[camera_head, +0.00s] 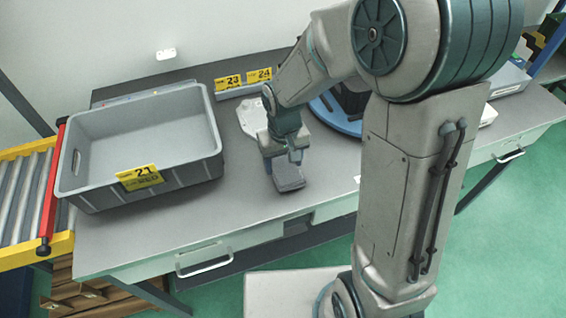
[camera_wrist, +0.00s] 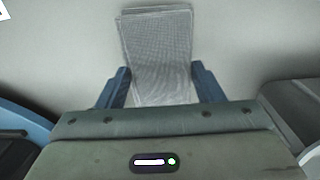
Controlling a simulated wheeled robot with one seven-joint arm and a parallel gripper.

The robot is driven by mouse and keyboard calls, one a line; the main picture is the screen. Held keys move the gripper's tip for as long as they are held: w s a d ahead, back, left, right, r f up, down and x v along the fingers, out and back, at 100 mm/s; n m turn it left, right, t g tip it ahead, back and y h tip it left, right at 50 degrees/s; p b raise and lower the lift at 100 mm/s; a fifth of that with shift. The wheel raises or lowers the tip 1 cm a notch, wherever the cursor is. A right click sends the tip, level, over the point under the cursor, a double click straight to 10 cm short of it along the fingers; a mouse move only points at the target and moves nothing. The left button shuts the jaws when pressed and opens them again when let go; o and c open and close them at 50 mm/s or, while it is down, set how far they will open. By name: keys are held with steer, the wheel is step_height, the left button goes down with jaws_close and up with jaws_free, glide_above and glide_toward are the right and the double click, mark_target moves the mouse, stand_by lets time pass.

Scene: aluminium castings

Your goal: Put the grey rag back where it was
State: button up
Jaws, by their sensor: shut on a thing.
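The grey rag (camera_head: 289,178) is a folded, flat-looking bundle just above or on the grey tabletop, right of the large bin. In the wrist view the rag (camera_wrist: 160,50) shows a fine woven surface and sits between the two blue fingers. My gripper (camera_head: 285,160) points down and is shut on the rag; it also shows in the wrist view (camera_wrist: 162,85). I cannot tell whether the rag touches the table.
A grey bin (camera_head: 196,168) with yellow label 21 stands on the left of the table (camera_head: 180,228). Yellow signs 23 (camera_head: 227,82) and 24 (camera_head: 258,75) stand at the back. A blue round base (camera_head: 338,122) is behind my arm. The table's front edge is close to the rag.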

steer(key=shift+f, duration=0.75)
steer(key=shift+f, duration=0.2)
steer(key=o, duration=0.9)
steer(key=shift+r, duration=0.1)
steer(key=shift+o, duration=0.2)
steer(key=shift+r, duration=0.1)
